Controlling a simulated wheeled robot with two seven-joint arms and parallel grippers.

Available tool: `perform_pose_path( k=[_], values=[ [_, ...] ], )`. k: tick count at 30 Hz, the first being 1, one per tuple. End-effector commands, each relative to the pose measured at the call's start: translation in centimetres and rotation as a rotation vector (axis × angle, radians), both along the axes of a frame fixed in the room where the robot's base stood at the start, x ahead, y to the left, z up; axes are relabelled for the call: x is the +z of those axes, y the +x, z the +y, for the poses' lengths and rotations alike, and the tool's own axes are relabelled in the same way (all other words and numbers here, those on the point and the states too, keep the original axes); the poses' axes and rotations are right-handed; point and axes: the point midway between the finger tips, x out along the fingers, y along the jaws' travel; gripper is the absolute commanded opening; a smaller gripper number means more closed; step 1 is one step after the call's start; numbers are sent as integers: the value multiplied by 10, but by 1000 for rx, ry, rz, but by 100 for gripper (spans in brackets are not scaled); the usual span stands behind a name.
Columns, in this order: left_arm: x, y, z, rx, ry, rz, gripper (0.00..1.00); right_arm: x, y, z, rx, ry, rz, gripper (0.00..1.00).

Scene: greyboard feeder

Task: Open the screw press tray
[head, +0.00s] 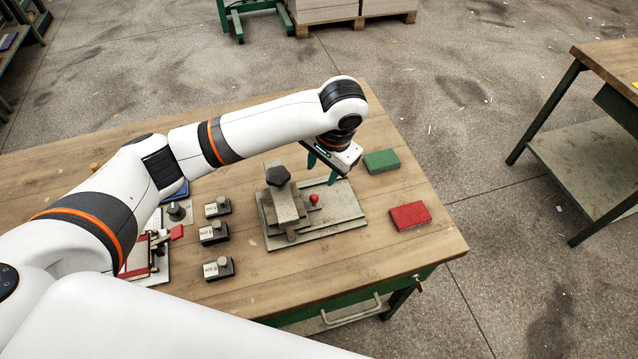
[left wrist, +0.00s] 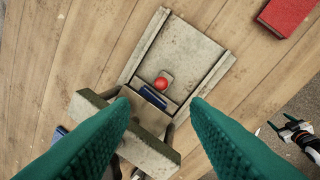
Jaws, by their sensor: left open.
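The screw press (head: 285,206) stands on the wooden bench, with a dark star-shaped handwheel (head: 277,176) on top. Its flat grey bed (head: 340,205) extends to the right between low side rails. The tray's red ball knob (head: 314,199) sits close to the press head, and it shows in the left wrist view (left wrist: 162,83). A small dark blue piece (left wrist: 152,97) lies between the knob and press head. My left gripper (head: 322,170) is open and empty above the bed, its green fingers apart. A small gripper, apparently my right one (left wrist: 295,132), shows at the wrist view's right edge; its jaw state is unclear.
A green block (head: 381,161) and a red block (head: 410,216) lie right of the press. Several small labelled weights (head: 213,233) stand to its left. The bench front edge, with a drawer handle (head: 352,312), is below. Bare wood (head: 330,265) lies in front of the press.

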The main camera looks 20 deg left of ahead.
Motion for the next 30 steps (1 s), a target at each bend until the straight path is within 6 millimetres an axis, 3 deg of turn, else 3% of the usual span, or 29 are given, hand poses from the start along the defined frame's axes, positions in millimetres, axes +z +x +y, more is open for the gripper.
perform_pose_path(
  k=[8, 18, 30],
  values=[
    [-43, 2, 9, 2, 3, 3, 43, 8, -27, -2, 1, -4, 38, 66],
    [-101, 7, 18, -1, 0, 1, 43, 16, -14, -3, 2, -3, 20, 66],
    [-115, 8, 20, -4, -1, -2, 43, 17, -13, -2, 2, -3, 18, 66]
  ],
)
